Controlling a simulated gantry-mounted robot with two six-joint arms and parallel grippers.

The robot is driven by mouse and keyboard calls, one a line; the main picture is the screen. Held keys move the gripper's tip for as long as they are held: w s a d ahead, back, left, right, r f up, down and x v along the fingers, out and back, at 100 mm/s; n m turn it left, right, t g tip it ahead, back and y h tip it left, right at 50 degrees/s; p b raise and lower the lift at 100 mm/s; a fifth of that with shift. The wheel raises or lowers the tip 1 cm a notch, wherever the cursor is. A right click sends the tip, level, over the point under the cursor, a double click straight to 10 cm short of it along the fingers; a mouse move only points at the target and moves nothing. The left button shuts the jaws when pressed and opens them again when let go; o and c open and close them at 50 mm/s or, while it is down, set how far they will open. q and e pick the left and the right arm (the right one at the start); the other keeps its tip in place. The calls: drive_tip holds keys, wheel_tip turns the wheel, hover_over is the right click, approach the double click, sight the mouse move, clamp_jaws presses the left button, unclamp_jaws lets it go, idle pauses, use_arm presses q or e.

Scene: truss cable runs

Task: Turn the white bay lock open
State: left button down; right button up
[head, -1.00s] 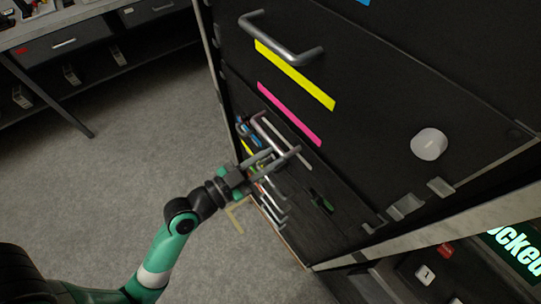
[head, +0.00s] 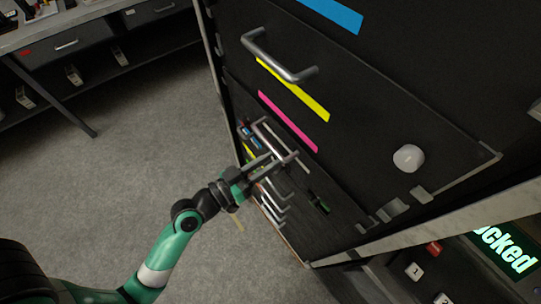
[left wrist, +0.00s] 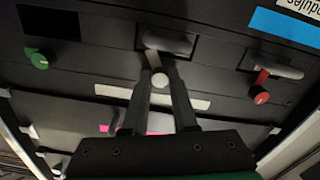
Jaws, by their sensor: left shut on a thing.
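In the left wrist view a white round knob (left wrist: 160,80) sits on a black panel, between the fingertips of my left gripper (left wrist: 161,86), which is shut on it. A white strip (left wrist: 190,103) lies behind the fingers. In the head view my left gripper (head: 279,162) reaches the cabinet front beside grey bar handles, and the knob in its grip cannot be made out. Another-looking white round knob (head: 408,158) is on the upper black front, to the right and apart from the gripper. My right gripper is not in view.
In the left wrist view a green knob (left wrist: 39,60) is at the left and a red knob (left wrist: 261,96) at the right. The head view shows a grey handle (head: 278,58), a yellow strip (head: 302,97) and a lit sign reading "ocked" (head: 505,249). Open floor (head: 120,180) lies left.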

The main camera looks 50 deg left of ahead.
use_arm(q)
drive_tip(key=n+p, duration=0.2)
drive_tip(key=n, duration=0.4)
drive_tip(key=shift+r+n+p, duration=0.1)
drive_tip(key=shift+n+p, duration=0.2)
drive_tip(key=n+p, duration=0.1)
drive_tip(key=n, duration=0.4)
drive_tip(key=shift+p, duration=0.35)
drive_tip(key=c, duration=0.7)
unclamp_jaws()
